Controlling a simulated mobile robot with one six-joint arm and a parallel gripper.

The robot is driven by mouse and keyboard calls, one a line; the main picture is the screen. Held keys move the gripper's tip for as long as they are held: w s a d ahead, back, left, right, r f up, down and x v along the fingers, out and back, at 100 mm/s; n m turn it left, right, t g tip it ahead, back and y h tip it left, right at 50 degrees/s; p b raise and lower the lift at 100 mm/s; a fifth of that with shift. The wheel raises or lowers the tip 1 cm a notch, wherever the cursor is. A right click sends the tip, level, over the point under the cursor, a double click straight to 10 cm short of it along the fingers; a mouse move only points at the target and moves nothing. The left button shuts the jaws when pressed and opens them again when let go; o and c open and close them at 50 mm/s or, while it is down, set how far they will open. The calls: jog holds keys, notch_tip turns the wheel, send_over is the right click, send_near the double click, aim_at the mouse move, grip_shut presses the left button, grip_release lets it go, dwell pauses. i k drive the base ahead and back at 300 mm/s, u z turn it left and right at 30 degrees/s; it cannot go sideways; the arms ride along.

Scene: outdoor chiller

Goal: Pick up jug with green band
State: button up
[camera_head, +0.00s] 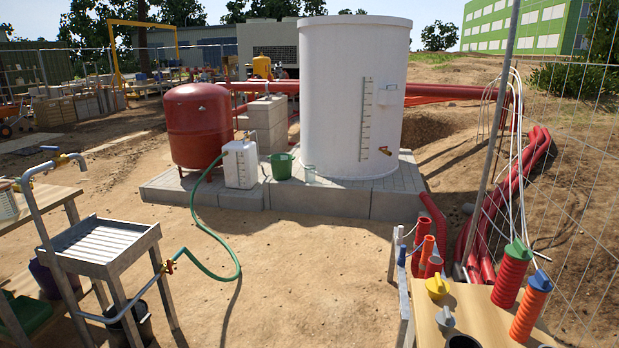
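No jug with a clearly visible green band can be made out. A small translucent container (310,173), possibly a jug, stands on the paved plinth (290,197) in front of the big white tank. It is too small to tell whether it has a band. A green bucket (281,166) stands just left of it. A white canister (240,164) with a level scale stands left of the bucket, with a green hose running down beside it. My gripper is not in view.
A white tank (354,60) and a red vessel (196,125) stand on the plinth. A metal sink stand (100,245) is at left; a green hose (235,272) crosses the sand. The middle sand is open.

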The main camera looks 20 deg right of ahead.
aim_at(310, 170)
jog(key=z, duration=0.15)
jog(key=i, duration=3.75)
jog(key=z, duration=0.1)
